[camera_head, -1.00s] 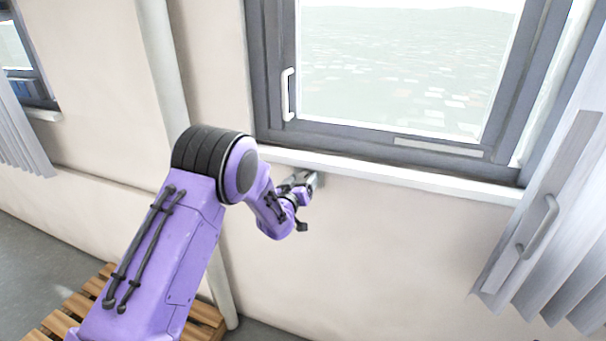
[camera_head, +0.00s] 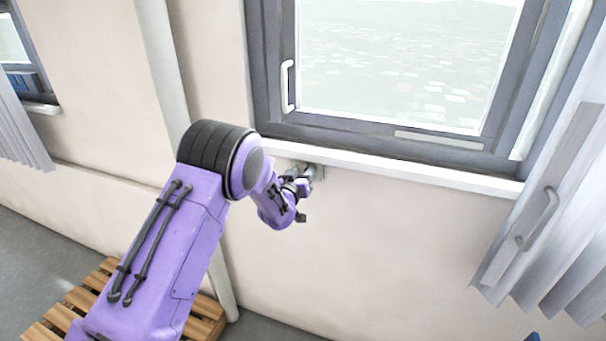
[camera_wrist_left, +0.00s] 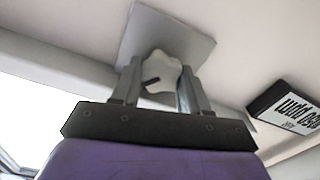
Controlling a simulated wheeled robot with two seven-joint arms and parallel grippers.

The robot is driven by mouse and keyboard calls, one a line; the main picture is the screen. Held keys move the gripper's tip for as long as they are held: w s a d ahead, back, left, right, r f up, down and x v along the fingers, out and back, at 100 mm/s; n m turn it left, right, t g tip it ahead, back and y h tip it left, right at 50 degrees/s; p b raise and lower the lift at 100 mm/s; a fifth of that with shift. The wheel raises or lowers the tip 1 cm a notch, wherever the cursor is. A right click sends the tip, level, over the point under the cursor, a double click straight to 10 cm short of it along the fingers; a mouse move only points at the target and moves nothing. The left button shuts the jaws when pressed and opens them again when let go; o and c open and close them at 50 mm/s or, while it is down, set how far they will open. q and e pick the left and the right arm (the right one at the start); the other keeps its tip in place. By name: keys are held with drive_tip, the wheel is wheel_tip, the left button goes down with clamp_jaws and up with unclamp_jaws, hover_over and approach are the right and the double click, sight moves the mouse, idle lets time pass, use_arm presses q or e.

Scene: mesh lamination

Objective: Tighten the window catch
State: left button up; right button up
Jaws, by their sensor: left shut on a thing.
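A pale lobed knob (camera_wrist_left: 162,72), which I take for the window catch, sits in front of a grey square plate (camera_wrist_left: 190,42) in the left wrist view. My left gripper (camera_wrist_left: 157,84) is shut on this knob, with one finger on each side. In the head view my left gripper (camera_head: 306,178) is small against the wall just under the window sill, by a grey mount (camera_head: 318,171). The knob cannot be made out there, as the gripper covers it. My right gripper is not in view.
The window (camera_head: 400,60) has a dark frame and a white handle (camera_head: 287,86) above the sill (camera_head: 400,170). Pleated grey curtains (camera_head: 560,230) hang at right. A wooden pallet (camera_head: 60,320) lies at lower left. A black-and-white display box (camera_wrist_left: 290,106) shows right of the gripper in the wrist view.

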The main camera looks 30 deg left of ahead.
use_arm(q)
drive_tip(key=m+b, duration=0.3)
drive_tip(key=m, duration=0.2)
drive_tip(key=shift+f+b, duration=0.2)
drive_tip(key=shift+b, duration=0.1)
drive_tip(key=shift+d+r+m+b, duration=0.1)
drive_tip(key=shift+m+b, duration=1.5)
drive_tip(key=shift+m, duration=0.8)
drive_tip(key=o, duration=1.1)
drive_tip(key=shift+r, duration=0.1)
drive_tip(key=shift+c, duration=0.2)
